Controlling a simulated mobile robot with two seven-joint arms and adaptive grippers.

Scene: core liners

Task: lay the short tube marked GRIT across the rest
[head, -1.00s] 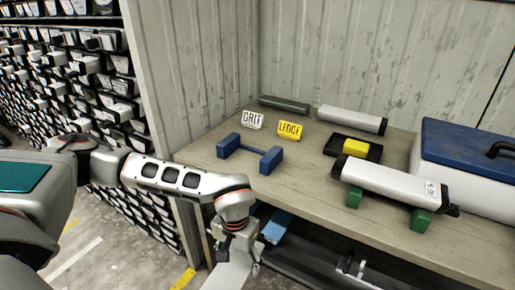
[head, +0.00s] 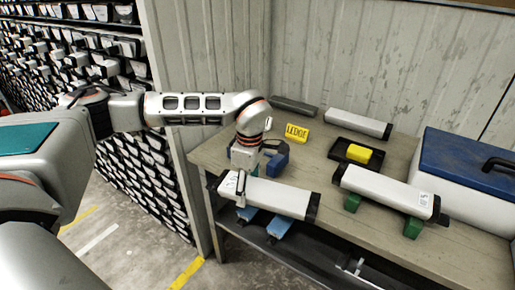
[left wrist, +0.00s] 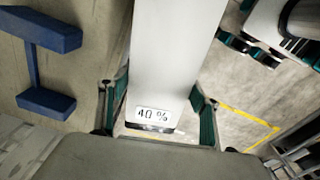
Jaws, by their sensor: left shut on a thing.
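My left gripper (head: 241,188) is shut on a white tube (head: 272,197) with dark end caps. The tube hangs in the air at the table's front edge, lying roughly level. In the left wrist view the tube (left wrist: 175,55) sits between the teal fingers and bears a label reading "40 %"; I see no GRIT on it. A blue two-post rest (head: 276,158) stands on the table behind the gripper, partly hidden by it; it also shows in the left wrist view (left wrist: 42,108). What looks like my right gripper (left wrist: 250,48) is at the top right there, its jaws unclear.
A yellow LEDGE sign (head: 297,132) stands behind the blue rest. A white tube (head: 385,188) lies on a green rest (head: 412,228). Farther back are a dark tube (head: 295,106), another white tube (head: 358,123) and a black tray (head: 338,150) with a yellow block. A blue-lidded box (head: 470,155) stands right.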

